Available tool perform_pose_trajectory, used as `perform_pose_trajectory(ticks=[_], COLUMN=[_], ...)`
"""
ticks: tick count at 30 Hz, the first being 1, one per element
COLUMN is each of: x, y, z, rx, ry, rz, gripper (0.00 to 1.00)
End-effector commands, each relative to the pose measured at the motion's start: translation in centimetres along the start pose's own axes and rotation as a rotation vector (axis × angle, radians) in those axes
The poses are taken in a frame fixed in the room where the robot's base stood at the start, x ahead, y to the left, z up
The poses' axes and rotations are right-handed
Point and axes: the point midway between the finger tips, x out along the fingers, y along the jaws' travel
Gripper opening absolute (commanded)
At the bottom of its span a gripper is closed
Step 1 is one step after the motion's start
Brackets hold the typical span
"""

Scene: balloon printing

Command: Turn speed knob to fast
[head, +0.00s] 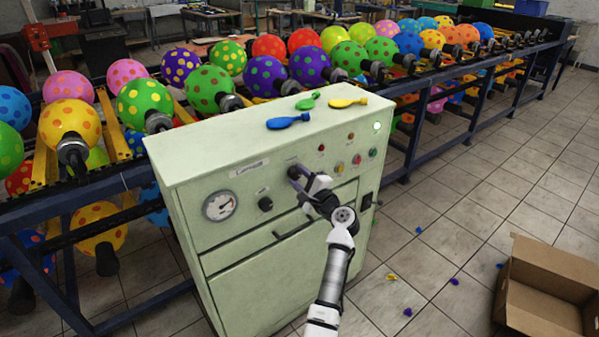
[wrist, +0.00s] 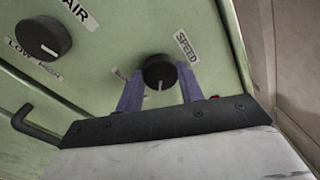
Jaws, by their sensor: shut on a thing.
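The speed knob (wrist: 159,72) is a round black dial with a white pointer line, under a "SPEED" label (wrist: 186,47) on the pale green control cabinet (head: 260,170). In the wrist view the pointer line faces down toward my gripper. My gripper (wrist: 160,90) has its two purple fingers on either side of the knob, shut on it. In the head view my gripper (head: 297,174) reaches the front panel and hides most of the knob. The small label to the left of the knob is partly hidden by a finger; the right one is hidden.
The air knob (wrist: 43,38), with low and high marks, is left of the speed knob. A black handle (wrist: 35,125) sticks out below. A gauge (head: 219,205) and several coloured buttons (head: 340,167) share the panel. A cardboard box (head: 545,290) stands on the floor at right.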

Motion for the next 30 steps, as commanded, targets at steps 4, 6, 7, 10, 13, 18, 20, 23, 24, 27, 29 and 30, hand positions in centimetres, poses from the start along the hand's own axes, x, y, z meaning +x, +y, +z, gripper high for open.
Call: perform_pose_trajectory(ticks=[4,6,7,10,13,18,20,23,24,27,29,30], x=[-0.05,-0.05,-0.05,-0.05,-0.05,-0.04,-0.04,-0.05,-0.04,-0.04,-0.03,-0.03], y=[-0.03,0.0,0.02,0.07,0.1,0.12,0.12,0.11,0.11,0.09,0.06,0.05], z=[0.02,-0.01,-0.02,-0.04,-0.05,-0.06,-0.06,-0.06,-0.06,-0.05,-0.05,-0.04], rx=[0.057,0.076,0.082,0.095,0.102,0.104,0.104,0.104,0.104,0.103,0.103,0.102], ry=[0.004,0.005,0.006,0.007,0.007,0.007,0.007,0.007,0.007,0.007,0.007,0.007], rz=[0.003,0.003,0.003,0.003,0.003,0.003,0.003,0.003,0.003,0.003,0.002,0.002], gripper=[0.15,0.15,0.15,0.15,0.15,0.15,0.15,0.15,0.41,0.54,0.59,0.59])
